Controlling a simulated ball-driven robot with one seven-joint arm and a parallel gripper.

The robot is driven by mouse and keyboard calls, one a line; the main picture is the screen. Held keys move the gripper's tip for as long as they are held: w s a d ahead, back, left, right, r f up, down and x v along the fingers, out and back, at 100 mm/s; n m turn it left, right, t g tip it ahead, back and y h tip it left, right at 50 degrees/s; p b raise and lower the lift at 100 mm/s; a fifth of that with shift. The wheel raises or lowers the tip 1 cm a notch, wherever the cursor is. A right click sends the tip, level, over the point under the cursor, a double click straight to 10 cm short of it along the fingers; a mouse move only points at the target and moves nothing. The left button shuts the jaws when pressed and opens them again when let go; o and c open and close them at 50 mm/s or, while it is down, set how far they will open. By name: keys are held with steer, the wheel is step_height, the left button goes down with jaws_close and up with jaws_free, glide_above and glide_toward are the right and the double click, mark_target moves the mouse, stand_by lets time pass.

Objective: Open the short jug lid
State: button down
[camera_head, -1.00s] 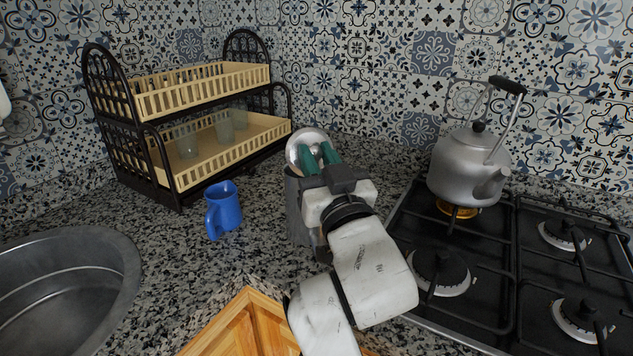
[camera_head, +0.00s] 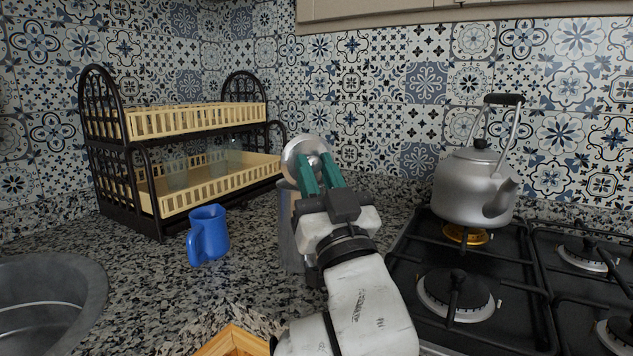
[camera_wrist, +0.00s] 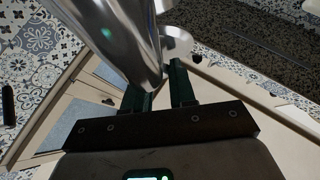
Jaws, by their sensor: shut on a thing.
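The short jug (camera_head: 287,230) is a grey metal cylinder standing on the counter, mostly hidden behind my gripper and arm. Its round shiny lid (camera_head: 291,152) is tipped up above the jug's mouth, its face toward the head camera. My gripper (camera_head: 316,161) has green fingers that reach the lid's middle and are shut on its knob. In the wrist view, curved shiny metal (camera_wrist: 125,35) fills the upper left, and a small round metal knob (camera_wrist: 177,43) sits at the fingertips (camera_wrist: 165,75). Whether the lid still touches the jug's rim is hidden.
A blue mug (camera_head: 208,236) stands left of the jug. A two-tier rack (camera_head: 165,202) with glasses is behind it. A metal sink (camera_head: 85,300) is at the left. A kettle (camera_head: 470,190) stands on the black stove (camera_head: 520,290) at the right.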

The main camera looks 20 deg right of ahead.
stand_by(0.3)
steer(key=c, duration=0.9)
jaws_free()
steer(key=s+a+f, duration=0.1)
steer(key=s+f, duration=0.2)
steer(key=s, duration=1.3)
steer(key=shift+a, duration=0.15)
